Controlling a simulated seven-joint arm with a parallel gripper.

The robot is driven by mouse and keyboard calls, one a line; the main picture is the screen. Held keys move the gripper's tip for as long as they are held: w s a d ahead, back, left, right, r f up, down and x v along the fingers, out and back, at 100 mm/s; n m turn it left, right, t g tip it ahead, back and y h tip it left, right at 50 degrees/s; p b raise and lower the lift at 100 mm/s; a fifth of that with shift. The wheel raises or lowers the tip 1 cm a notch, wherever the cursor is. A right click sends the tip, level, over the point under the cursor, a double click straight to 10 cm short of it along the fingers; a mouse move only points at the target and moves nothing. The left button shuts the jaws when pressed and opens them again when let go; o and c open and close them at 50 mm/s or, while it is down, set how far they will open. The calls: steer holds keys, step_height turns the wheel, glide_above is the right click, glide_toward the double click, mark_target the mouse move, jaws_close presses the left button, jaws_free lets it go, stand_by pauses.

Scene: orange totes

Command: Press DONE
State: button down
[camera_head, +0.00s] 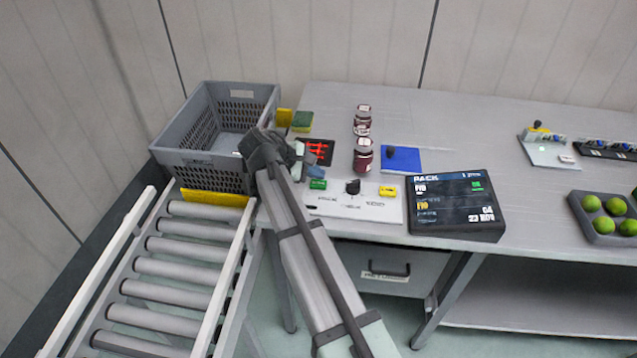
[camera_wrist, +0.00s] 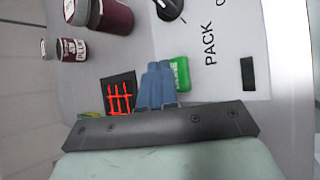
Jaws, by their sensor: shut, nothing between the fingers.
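The green button (camera_head: 317,184) sits at the left end of a white control panel (camera_head: 345,209). In the wrist view the green button (camera_wrist: 179,74) shows part of a word, its start hidden behind my fingers. My gripper (camera_head: 308,168) is shut and empty, just behind and left of the green button in the head view. In the wrist view the fingertips of my gripper (camera_wrist: 158,66) lie beside the button and overlap its edge; I cannot tell whether they touch it.
The panel also carries a black knob (camera_head: 353,187) and a yellow button (camera_head: 388,191). Two dark red jars (camera_head: 363,156), a black pad with red marks (camera_head: 317,150) and a blue pad (camera_head: 401,159) stand behind it. A grey crate (camera_head: 200,165) is left; a display (camera_head: 455,207) is right.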

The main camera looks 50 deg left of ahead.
mark_target(316, 185)
steer(key=shift+f, duration=0.25)
stand_by(0.7)
steer(key=shift+f, duration=0.2)
steer(key=shift+f, duration=0.5)
stand_by(1.1)
steer(key=shift+r, duration=0.95)
steer(key=shift+r, duration=2.5)
